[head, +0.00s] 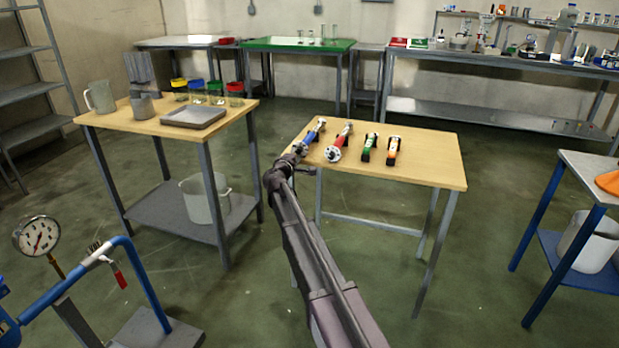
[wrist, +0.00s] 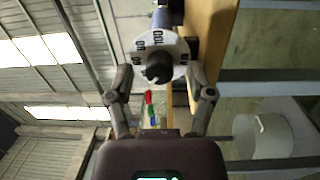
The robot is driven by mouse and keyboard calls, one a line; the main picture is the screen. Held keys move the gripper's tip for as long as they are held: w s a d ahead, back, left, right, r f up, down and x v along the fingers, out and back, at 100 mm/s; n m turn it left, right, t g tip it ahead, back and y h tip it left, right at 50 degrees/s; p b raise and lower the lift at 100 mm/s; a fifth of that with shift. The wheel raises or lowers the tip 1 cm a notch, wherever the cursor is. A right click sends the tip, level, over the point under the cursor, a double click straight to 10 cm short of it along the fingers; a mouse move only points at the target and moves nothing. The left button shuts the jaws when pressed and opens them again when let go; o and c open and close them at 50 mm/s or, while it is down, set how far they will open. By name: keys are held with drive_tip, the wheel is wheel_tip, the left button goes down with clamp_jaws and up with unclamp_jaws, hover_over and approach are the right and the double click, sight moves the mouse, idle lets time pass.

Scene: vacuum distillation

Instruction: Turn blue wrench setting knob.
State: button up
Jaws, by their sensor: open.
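The blue wrench (head: 314,133) lies at the left end of the small wooden table, its near end by my gripper (head: 289,160). In the wrist view its round white dial (wrist: 183,50) with dark markings faces the camera, and a black setting knob (wrist: 158,68) is at its middle. My gripper (wrist: 160,76) is open, with one finger on each side of the knob. I cannot tell whether either finger touches it. Only a little of the blue body (wrist: 174,12) shows behind the dial.
A red wrench (head: 341,140), a green tool (head: 369,146) and an orange tool (head: 394,147) lie to the right on the wooden table (head: 435,160). Another wooden table (head: 105,117) with jugs and a tray stands left. A blue pipe frame with a gauge (head: 38,236) is front left.

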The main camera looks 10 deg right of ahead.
drive_tip(key=m, duration=0.4)
drive_tip(key=shift+m, duration=0.4)
drive_tip(key=m, duration=0.4)
drive_tip(key=shift+r+p, duration=0.1)
drive_tip(key=shift+p, duration=0.25)
drive_tip(key=shift+s+a, duration=0.2)
drive_tip(key=shift+s, duration=0.1)
drive_tip(key=v, duration=1.3)
drive_tip(key=s+d+f+m+g+y+p, duration=0.1)
drive_tip(key=s+d+f+m+g+p, duration=0.1)
drive_tip(key=s+d+g, duration=0.3)
drive_tip(key=s+d+f+m+g+y+p, duration=0.1)
drive_tip(key=s+d+f+g, duration=0.4)
drive_tip(key=s, duration=0.7)
drive_tip(key=shift+s+d+m+p, duration=0.25)
drive_tip(key=shift+d+m+p, duration=0.25)
drive_tip(key=shift+d+p, duration=0.55)
drive_tip(key=shift+a, duration=0.25)
